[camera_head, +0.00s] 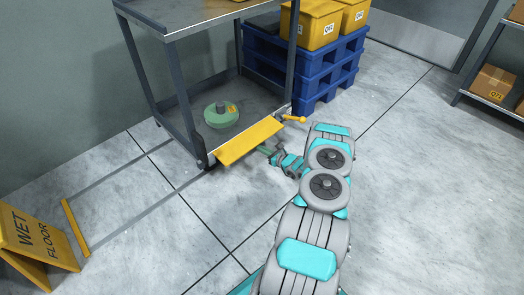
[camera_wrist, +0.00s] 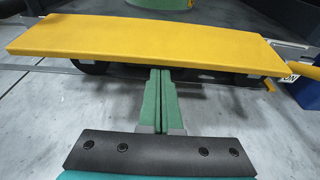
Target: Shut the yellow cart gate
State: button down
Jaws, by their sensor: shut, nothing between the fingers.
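The yellow cart gate (camera_head: 250,140) is a flat panel at the front edge of the grey cart's lower shelf. It lies lowered, sticking outward. In the wrist view the gate (camera_wrist: 150,42) spans the top of the picture. My gripper (camera_head: 264,150) is at the gate's outer side, low near the floor. Its green fingers (camera_wrist: 160,72) are shut together and empty, with their tips at or just under the gate's near edge. I cannot tell whether they touch it. A yellow handle (camera_head: 293,118) sticks out at the cart's right front post.
A green round spool (camera_head: 221,114) sits on the cart's lower shelf (camera_head: 185,125). Blue pallets (camera_head: 310,75) with yellow bins (camera_head: 318,25) stand behind right. A wet floor sign (camera_head: 35,245) stands at lower left. The floor in front is mostly clear.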

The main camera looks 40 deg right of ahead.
jog(key=shift+r, duration=0.1)
dwell(0.3)
jog(key=shift+r+g, duration=0.25)
jog(key=shift+g, duration=0.05)
jog(key=shift+r+g+b, duration=0.2)
jog(key=shift+g+b, duration=0.1)
jog(key=shift+b, duration=0.1)
